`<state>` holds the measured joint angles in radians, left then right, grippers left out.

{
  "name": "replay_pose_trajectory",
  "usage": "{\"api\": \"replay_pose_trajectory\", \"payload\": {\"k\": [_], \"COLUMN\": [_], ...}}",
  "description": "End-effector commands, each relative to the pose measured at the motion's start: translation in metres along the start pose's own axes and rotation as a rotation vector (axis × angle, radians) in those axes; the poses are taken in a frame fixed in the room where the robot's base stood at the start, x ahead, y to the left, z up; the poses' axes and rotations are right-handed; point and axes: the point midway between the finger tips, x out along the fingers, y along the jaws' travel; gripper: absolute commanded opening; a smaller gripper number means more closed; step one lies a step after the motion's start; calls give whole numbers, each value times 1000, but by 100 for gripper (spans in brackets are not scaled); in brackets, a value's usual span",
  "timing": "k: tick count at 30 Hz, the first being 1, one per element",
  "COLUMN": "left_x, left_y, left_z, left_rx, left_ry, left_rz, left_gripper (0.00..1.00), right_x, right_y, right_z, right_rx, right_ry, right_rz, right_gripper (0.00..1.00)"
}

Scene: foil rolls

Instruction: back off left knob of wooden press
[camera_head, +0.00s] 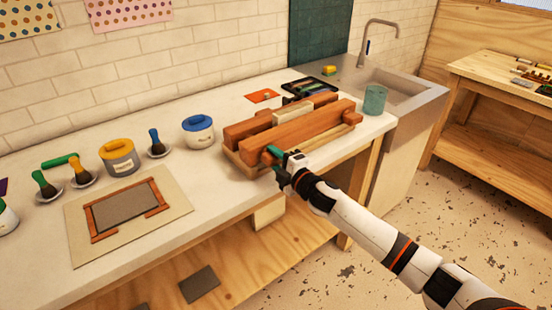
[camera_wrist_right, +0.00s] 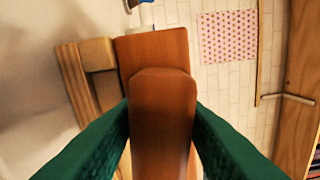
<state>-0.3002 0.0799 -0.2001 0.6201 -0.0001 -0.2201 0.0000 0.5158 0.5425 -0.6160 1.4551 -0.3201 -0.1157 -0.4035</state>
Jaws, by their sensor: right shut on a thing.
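The wooden press (camera_head: 305,128) lies on the white counter, with thick reddish-brown beams and paler wood at its base. My right gripper (camera_head: 275,156) is at its front left end. In the right wrist view its green fingers (camera_wrist_right: 162,140) are shut on a reddish-brown wooden piece with a rounded end, which looks like the left knob (camera_wrist_right: 162,105). A squared reddish-brown block (camera_wrist_right: 150,48) of the press stands just behind it. In the head view the knob is hidden by the gripper. My left gripper is not in view.
A teal cup (camera_head: 375,99) stands right of the press by the sink (camera_head: 405,88). A blue-lidded tub (camera_head: 199,133) and a yellow-lidded tub (camera_head: 119,157) stand to the left. A framed board (camera_head: 180,217) lies at the counter's front left.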

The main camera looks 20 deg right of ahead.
Motion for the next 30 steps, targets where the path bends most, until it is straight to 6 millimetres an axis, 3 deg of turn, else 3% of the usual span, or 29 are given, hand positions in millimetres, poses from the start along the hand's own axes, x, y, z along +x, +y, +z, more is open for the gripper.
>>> {"api": "replay_pose_trajectory", "payload": {"k": [3, 4, 6, 20, 25, 30], "left_x": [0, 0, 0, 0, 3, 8], "left_y": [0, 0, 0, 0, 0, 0], "left_z": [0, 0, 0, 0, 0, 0], "left_rx": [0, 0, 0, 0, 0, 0], "left_ry": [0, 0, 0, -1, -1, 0], "left_rz": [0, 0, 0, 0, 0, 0], "left_gripper": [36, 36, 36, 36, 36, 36], "right_x": [2, 2, 2, -2, -23, -59], "right_y": [-9, -9, -8, -3, -1, 0], "right_z": [1, 1, 1, 0, 0, 0], "right_rx": [0, 0, 0, 1, 0, -1], "right_ry": [-2, -2, -2, -1, -1, -2], "right_rz": [-15, -15, -14, -5, -3, -2], "right_gripper": [12, 40, 47, 47, 47, 47]}}
